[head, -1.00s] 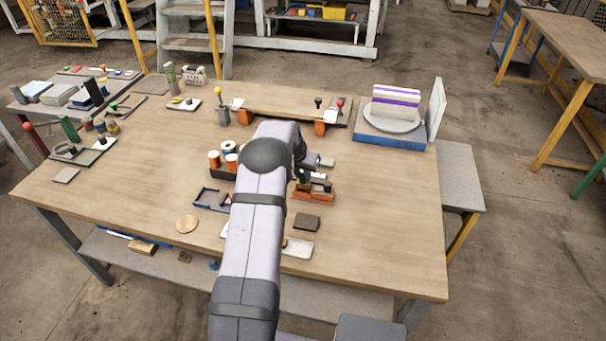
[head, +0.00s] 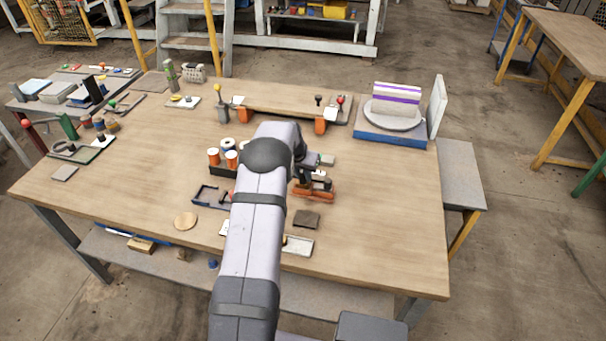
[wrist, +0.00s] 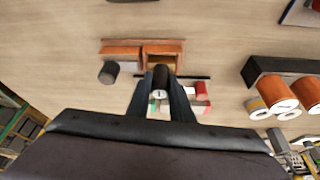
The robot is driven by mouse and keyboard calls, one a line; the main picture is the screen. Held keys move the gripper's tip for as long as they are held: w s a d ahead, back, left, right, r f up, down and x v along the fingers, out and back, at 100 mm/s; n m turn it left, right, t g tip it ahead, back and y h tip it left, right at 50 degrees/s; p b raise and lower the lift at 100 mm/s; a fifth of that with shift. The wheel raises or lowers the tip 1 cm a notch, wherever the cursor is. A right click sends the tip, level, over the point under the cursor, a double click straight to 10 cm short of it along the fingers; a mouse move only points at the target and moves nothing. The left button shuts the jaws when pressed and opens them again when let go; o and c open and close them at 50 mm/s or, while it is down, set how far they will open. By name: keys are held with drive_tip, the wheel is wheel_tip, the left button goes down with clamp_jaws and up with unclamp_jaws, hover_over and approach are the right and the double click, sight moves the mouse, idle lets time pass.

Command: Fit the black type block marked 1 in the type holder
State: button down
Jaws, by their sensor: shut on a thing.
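In the wrist view my gripper (wrist: 160,92) is shut on the black type block (wrist: 160,76), whose pale end face carries a dark 1. The orange-brown type holder (wrist: 162,44) lies just beyond it, with an open-looking compartment in line with the block. The block's far end is close to the holder's near side; I cannot tell whether they touch or whether it is inside. In the head view the holder (head: 314,195) is right of my arm, with my gripper (head: 304,178) over its left part. The block is not clear there.
A dark cylinder (wrist: 108,72) and a red cylinder (wrist: 201,88) flank the block in the wrist view. A black rack (head: 222,170) with orange spools stands left of my arm. A dark square (head: 306,219) lies in front of the holder.

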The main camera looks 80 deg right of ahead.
drive_tip(key=shift+f+b, duration=0.5)
drive_tip(key=shift+f, duration=0.1)
drive_tip(key=c, duration=1.5)
unclamp_jaws()
drive_tip(key=shift+b+v, duration=1.2)
drive_tip(key=shift+v, duration=2.5)
drive_tip(key=shift+d, duration=0.1)
